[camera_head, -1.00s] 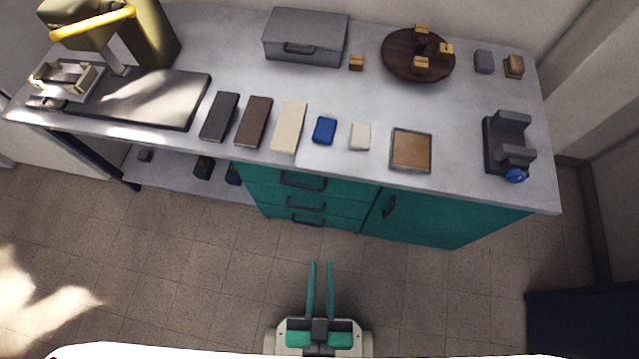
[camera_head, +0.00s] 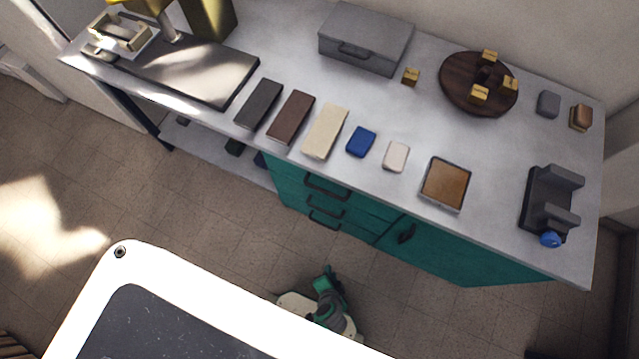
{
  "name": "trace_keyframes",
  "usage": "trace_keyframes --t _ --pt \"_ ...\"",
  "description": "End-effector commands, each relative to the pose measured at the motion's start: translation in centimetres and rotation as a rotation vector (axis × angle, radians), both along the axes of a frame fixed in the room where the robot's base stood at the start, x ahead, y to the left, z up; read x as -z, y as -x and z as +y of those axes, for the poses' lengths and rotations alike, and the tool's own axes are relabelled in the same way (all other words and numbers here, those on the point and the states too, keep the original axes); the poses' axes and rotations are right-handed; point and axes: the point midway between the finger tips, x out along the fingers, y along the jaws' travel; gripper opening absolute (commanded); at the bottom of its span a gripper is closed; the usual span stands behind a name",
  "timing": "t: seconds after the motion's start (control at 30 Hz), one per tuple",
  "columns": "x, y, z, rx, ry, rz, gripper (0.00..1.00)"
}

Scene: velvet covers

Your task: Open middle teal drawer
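The teal cabinet under the worktop has a stack of three drawers on its left side, all looking closed. The middle teal drawer (camera_head: 352,218) sits between the top drawer and the bottom drawer. Its dark handle (camera_head: 326,206) shows between the top handle (camera_head: 326,187) and the bottom handle (camera_head: 325,220). My gripper (camera_head: 327,277) is low in front of the cabinet, below the drawers in the picture and apart from them. It is seen from above and foreshortened, so the gap between its fingers cannot be made out.
A teal door (camera_head: 455,252) with a dark handle is right of the drawers. The worktop (camera_head: 300,75) above overhangs the drawer fronts and carries boards, a grey case (camera_head: 365,40) and a round wooden tray (camera_head: 455,95). Tiled floor (camera_head: 150,205) is clear at left.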

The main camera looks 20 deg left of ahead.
Motion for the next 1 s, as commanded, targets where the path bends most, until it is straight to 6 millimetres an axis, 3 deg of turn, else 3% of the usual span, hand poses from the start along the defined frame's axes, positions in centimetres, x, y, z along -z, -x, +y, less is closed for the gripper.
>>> trace_keyframes --t 0.03,0.13,0.23,0.33,0.47,0.7,0.83,1.0 --pt "1.8 -1.0 0.5 0.015 -0.068 0.040 0.18" --pt "4.5 -2.3 2.0 0.029 -0.218 0.119 0.18" --pt "5.9 -4.1 3.4 0.037 -0.375 0.180 0.18" --pt "6.1 -6.4 4.4 0.038 -0.537 0.221 0.18" --pt "4.6 -9.9 5.0 0.023 -0.752 0.247 0.18" --pt "-0.2 -15.0 3.9 -0.032 -1.062 0.230 0.18" --pt "-1.9 -16.2 3.3 -0.053 -1.141 0.215 0.18" --pt "-2.6 -16.8 3.4 -0.065 -1.173 0.210 0.18"
